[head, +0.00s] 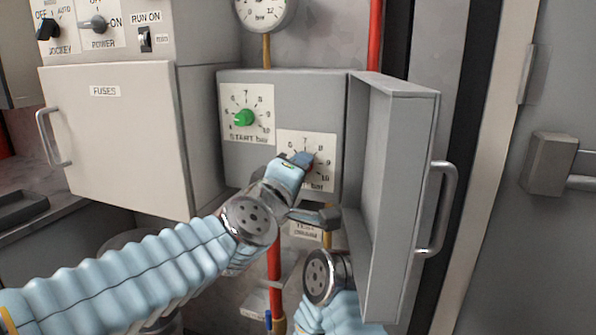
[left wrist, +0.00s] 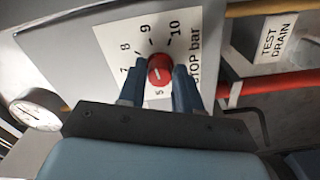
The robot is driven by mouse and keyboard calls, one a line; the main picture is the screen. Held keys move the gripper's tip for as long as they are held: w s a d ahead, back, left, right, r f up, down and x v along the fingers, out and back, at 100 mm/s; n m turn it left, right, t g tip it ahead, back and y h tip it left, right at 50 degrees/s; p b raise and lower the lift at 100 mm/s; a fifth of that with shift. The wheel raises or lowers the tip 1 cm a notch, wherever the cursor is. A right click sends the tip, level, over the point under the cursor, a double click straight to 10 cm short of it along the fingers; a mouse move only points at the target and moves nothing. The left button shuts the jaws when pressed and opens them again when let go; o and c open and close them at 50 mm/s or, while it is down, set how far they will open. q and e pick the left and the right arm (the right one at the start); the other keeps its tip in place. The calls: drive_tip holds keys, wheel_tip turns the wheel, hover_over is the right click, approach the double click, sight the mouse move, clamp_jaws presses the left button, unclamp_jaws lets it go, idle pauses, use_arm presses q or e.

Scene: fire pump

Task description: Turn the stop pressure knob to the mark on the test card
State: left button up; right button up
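The stop pressure knob (left wrist: 160,70) is small, round and red in the left wrist view, on a white dial plate (left wrist: 112,42) with numbers and the words "STOP bar". In the head view the same plate (head: 326,147) is on the grey panel, with the knob mostly hidden by my left gripper (head: 303,160). The two blue fingers of my left gripper (left wrist: 160,82) lie close against either side of the knob. I cannot read the knob's pointer. I see no test card.
The green start knob (head: 243,118) is up and left of the stop dial. An open box door (head: 400,190) with a handle (head: 445,210) stands to the right. A fuse cabinet (head: 115,140) is left. A pressure gauge (head: 265,10) is above; a red pipe (left wrist: 265,87) runs near the drain label.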

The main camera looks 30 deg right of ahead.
use_arm(q)
drive_tip(key=o, duration=0.4)
drive_tip(key=b+v, duration=0.1)
drive_tip(key=v, duration=1.2)
drive_tip(key=shift+s+a, duration=0.25)
drive_tip(key=shift+s, duration=0.05)
